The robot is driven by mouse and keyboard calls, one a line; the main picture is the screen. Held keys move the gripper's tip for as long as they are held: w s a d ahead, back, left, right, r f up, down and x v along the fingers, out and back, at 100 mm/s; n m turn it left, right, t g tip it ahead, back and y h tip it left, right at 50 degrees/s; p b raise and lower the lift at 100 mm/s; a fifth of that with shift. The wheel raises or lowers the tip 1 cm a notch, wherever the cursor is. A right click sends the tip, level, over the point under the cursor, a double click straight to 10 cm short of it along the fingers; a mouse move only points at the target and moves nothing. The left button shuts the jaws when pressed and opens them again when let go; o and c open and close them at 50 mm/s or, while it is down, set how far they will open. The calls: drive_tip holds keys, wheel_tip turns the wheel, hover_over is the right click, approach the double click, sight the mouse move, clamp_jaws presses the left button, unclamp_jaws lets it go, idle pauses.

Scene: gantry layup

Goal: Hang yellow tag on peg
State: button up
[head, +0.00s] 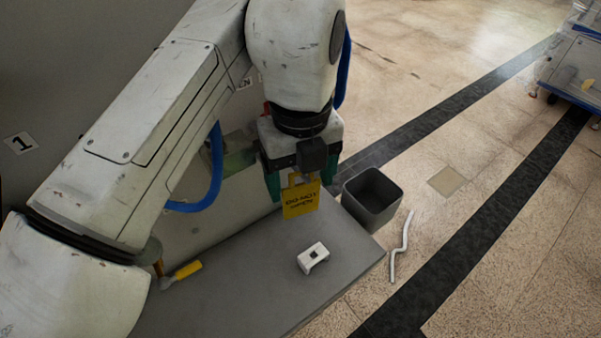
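The yellow tag (301,200) carries dark lettering and hangs upright below my wrist, in the upper middle of the head view. My gripper (301,184) points down with its two green fingers apart, one at each side of the tag. The tag fills the gap between them and appears held there, with its lower part below the fingertips. The exact contact is too small to see clearly. No peg can be made out; the area behind my gripper and arm is hidden.
A grey table (225,290) lies below, with a white block (313,257) and a yellow-handled tool (187,270) on it. A dark bin (372,199) and a bent pale tube (402,246) are beyond its right edge. A cart (575,65) stands far right.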

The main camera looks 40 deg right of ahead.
drive_tip(key=o, duration=0.3)
wheel_tip(320, 180, up, 11)
drive_tip(key=p, duration=0.5)
drive_tip(key=shift+f, duration=0.15)
